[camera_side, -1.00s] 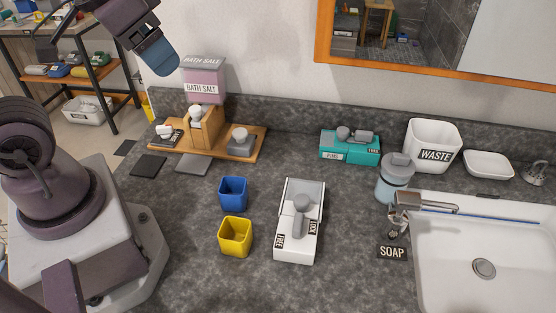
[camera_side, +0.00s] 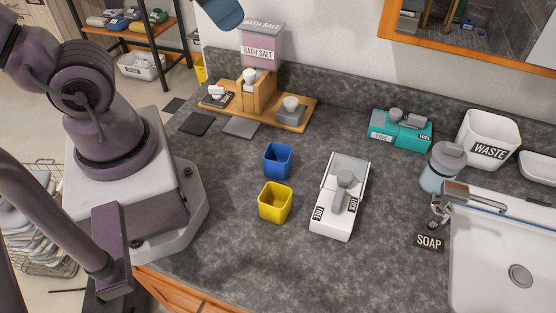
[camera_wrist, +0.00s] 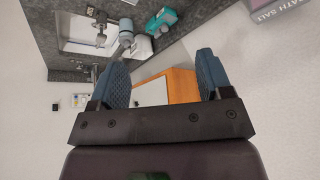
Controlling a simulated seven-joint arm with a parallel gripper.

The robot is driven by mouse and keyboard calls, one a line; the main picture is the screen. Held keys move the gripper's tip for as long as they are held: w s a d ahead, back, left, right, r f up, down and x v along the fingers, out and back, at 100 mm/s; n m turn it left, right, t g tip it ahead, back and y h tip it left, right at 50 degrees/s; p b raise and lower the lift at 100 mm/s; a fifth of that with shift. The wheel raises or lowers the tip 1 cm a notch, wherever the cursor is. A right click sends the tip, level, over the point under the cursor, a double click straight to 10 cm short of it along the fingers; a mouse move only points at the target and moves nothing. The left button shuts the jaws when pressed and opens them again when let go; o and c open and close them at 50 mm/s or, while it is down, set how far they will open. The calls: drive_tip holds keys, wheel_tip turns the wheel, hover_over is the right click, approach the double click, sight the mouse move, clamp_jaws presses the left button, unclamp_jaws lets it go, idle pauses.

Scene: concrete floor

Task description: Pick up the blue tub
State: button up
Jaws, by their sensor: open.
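The blue tub (camera_side: 277,161) is a small square open container, upright on the dark grey counter. It stands just behind the yellow tub (camera_side: 275,203) and looks empty. In the side view only a bluish end of my gripper (camera_side: 221,12) shows at the top edge, high above the counter and up and left of the blue tub. In the wrist view my gripper (camera_wrist: 164,78) has its two blue fingers spread wide with nothing between them. The blue tub does not show in the wrist view.
A white box with a grey lever (camera_side: 339,196) stands right of the tubs. A wooden stand (camera_side: 290,123) and a bath salt box (camera_side: 262,45) are at the back. A teal box (camera_side: 400,130), waste bin (camera_side: 487,138), grey-lidded bottle (camera_side: 440,167) and sink (camera_side: 490,240) are at right.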

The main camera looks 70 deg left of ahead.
drive_tip(key=shift+o, duration=1.4)
drive_tip(key=shift+d, duration=0.1)
drive_tip(key=m+g+y, duration=0.3)
drive_tip(key=m+y, duration=0.1)
drive_tip(key=m, duration=2.2)
approach(279, 156)
drive_tip(key=shift+h, duration=0.3)
drive_tip(key=shift+x, duration=3.8)
drive_tip(key=shift+s+d+f, duration=0.1)
drive_tip(key=shift+s+d, duration=0.05)
drive_tip(key=shift+c, duration=0.2)
